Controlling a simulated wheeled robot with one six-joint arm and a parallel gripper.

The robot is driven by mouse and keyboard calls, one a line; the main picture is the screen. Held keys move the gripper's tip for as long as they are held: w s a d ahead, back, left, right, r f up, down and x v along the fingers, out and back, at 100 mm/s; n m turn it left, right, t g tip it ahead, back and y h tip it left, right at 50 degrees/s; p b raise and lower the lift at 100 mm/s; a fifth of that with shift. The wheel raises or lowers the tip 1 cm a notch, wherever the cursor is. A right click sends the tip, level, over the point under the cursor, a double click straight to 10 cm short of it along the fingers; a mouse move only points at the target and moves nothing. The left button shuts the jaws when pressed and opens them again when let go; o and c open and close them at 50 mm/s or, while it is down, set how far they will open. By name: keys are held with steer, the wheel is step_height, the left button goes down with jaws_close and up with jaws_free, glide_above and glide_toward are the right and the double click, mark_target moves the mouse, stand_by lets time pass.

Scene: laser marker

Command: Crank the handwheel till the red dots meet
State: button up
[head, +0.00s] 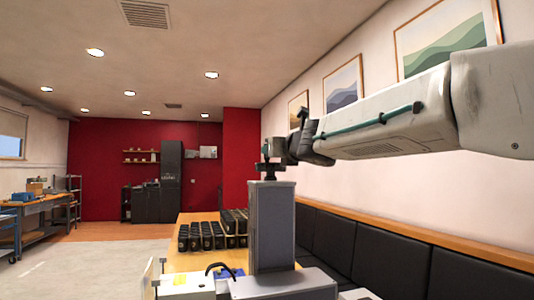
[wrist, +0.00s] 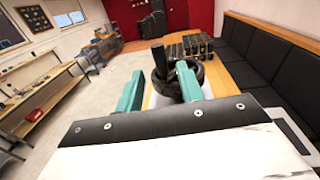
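The laser marker's grey column (head: 272,228) stands in the lower middle of the head view, with the dark handwheel (head: 267,167) on its top. In the wrist view, the black handwheel ring (wrist: 198,76) lies ahead, partly hidden by the right finger. Its upright dark handle (wrist: 158,58) shows between my two teal fingers. My gripper (head: 272,152) is at the handwheel's height in the head view. In the wrist view my gripper (wrist: 158,72) is open, with gaps on both sides of the handle. The red dots are not visible in either view.
A wooden table (head: 190,262) carries rows of black items (head: 203,237) behind the column. A black padded bench (head: 385,255) runs along the right wall. Open floor (head: 95,262) lies left of the table.

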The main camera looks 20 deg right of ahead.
steer(key=w, duration=0.6)
steer(key=shift+w+a, duration=0.25)
steer(key=shift+a, duration=0.05)
jaws_close()
